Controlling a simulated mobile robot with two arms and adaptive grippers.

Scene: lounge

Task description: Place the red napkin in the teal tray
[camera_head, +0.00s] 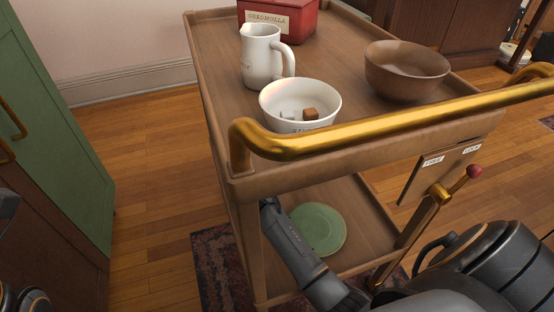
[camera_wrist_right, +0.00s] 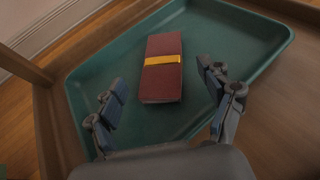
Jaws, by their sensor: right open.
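The red napkin (camera_wrist_right: 163,86), folded into a rectangle with a yellow band around it, lies inside the teal tray (camera_wrist_right: 258,24) in the right wrist view. The tray rests on a wooden surface. My right gripper (camera_wrist_right: 160,80) is open, with one finger to each side of the napkin and apart from it. In the head view my right arm reaches in at the cart's lower shelf; its gripper, the napkin and the tray are hidden there.
The wooden cart (camera_head: 222,92) carries a white pitcher (camera_head: 261,58), a white bowl with cubes (camera_head: 282,96), a brown bowl (camera_head: 405,75) and a red box (camera_head: 290,22) on top. A brass rail (camera_head: 400,119) crosses its near edge. A green plate (camera_head: 318,228) lies on the lower shelf.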

